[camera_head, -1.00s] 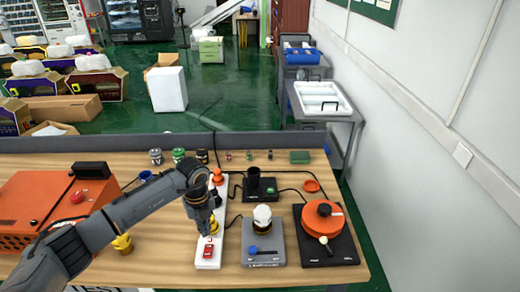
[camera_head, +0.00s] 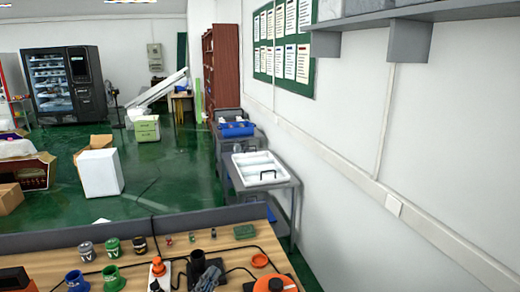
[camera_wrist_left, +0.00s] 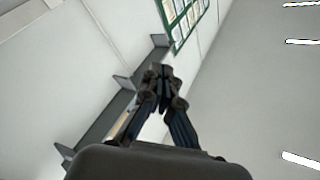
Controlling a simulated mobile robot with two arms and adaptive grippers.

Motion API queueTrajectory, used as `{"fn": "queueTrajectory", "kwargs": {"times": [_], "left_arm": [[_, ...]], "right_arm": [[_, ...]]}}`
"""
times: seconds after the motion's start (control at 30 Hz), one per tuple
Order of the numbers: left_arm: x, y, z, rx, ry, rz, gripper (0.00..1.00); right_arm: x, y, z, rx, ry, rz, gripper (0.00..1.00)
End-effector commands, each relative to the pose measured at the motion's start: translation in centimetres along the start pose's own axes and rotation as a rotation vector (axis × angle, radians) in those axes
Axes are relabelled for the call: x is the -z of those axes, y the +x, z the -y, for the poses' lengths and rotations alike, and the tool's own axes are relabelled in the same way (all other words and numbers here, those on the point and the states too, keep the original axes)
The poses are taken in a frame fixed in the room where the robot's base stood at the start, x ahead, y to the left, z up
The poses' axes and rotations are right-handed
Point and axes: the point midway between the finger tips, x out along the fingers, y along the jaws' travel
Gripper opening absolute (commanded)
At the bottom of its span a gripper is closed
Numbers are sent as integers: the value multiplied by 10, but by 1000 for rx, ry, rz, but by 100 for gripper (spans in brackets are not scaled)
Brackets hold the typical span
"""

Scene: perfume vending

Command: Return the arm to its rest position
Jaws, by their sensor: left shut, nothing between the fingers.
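My left gripper (camera_head: 208,278) shows only in part, at the bottom edge of the head view, in front of the black holder on the wooden table. In the left wrist view the left gripper (camera_wrist_left: 163,78) is shut and empty, with its fingertips together. Behind it in that view are the white wall, a grey shelf (camera_wrist_left: 105,128) and a green-framed board (camera_wrist_left: 184,20). Most of my left arm is hidden below the head view. My right gripper is in neither view.
The wooden table (camera_head: 40,262) carries several cups at the left, a black holder (camera_head: 196,260) and an orange round device (camera_head: 275,284). A low grey partition (camera_head: 100,231) runs along its far edge. A white wall (camera_head: 350,150) with a grey shelf (camera_head: 411,38) rises at the right.

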Motion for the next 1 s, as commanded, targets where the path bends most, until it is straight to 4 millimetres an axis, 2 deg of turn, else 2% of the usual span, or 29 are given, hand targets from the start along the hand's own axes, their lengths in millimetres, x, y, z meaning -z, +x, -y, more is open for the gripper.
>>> {"fn": "queueTrajectory", "kwargs": {"times": [0.03,0.07,0.13,0.2,0.3,0.4,0.5,0.67,0.8,0.83,0.9,1.0], "left_arm": [[-22,-17,8,55,-73,126,0],[-36,-27,13,82,-109,203,0],[-68,-56,16,121,-193,393,0],[-98,-93,10,128,-270,588,0],[-127,-148,-8,89,-362,836,0],[-139,-195,-28,22,-427,1020,0],[-142,-233,-46,-52,-477,1158,0],[-135,-286,-70,-177,-538,1327,0],[-121,-326,-87,-293,-582,1442,0],[-118,-334,-91,-320,-590,1465,0],[-143,-330,-105,-316,-583,1465,0],[-167,-330,-122,-319,-582,1472,0]], "right_arm": [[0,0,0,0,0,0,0],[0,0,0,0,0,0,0],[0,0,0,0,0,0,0],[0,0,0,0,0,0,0],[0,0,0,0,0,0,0],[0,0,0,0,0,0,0],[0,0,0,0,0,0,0],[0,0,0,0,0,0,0],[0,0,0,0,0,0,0],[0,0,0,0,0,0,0],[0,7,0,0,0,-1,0],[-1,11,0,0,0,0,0]]}}
